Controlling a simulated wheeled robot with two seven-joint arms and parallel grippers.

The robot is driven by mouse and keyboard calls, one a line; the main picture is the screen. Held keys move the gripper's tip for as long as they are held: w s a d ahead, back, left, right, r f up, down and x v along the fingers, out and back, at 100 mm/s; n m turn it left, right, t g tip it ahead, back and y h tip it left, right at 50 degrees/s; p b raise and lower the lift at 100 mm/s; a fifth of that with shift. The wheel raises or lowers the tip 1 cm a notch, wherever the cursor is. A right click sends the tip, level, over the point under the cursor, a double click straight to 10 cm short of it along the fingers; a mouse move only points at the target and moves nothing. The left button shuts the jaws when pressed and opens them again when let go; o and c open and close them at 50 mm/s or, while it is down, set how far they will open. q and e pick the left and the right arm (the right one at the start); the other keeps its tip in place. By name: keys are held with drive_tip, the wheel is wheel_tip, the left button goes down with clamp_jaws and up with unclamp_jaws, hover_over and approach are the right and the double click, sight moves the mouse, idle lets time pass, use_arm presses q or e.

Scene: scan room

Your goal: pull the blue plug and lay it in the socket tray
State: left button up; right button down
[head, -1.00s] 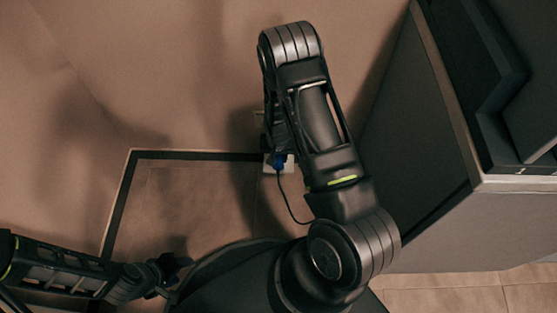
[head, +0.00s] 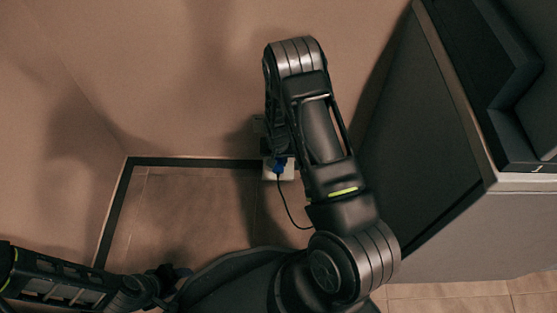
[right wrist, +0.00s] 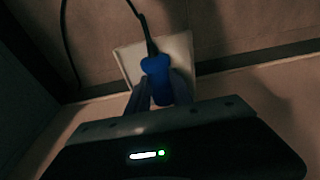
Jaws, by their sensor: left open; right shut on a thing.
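The blue plug (head: 279,163) is in the jaws of my right gripper (head: 277,153), low by the wall. It shows clearly in the right wrist view (right wrist: 157,72), with a dark cable running up from it. My right gripper's fingers (right wrist: 157,88) are shut on it. The pale, square socket tray (head: 289,174) lies by the foot of the wall; in the right wrist view (right wrist: 181,49) it shows behind the plug. I cannot tell whether the plug touches it. My left gripper (head: 178,273) is open and apart from these, at lower left.
A big grey cabinet (head: 440,170) stands close on the right of my right arm. A dark skirting strip (head: 195,162) runs along the wall's foot. The plug's thin cable (head: 289,208) hangs over the floor. Tiled floor (head: 185,205) is open left of the tray.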

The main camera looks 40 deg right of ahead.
drive_tip(key=c, duration=1.1)
unclamp_jaws()
drive_tip(key=shift+o, duration=0.2)
drive_tip(key=shift+s+a+r+p, duration=0.15)
drive_tip(key=shift+r+p, duration=0.45)
drive_tip(key=shift+r, duration=0.7)
drive_tip(key=shift+s+a+r+p, duration=0.15)
drive_tip(key=shift+r+p, duration=0.45)
drive_tip(key=shift+r, duration=0.65)
drive_tip(key=shift+s+a+r+p, duration=0.15)
drive_tip(key=shift+r+p, duration=0.45)
drive_tip(key=shift+r, duration=0.7)
drive_tip(key=shift+d, duration=0.1)
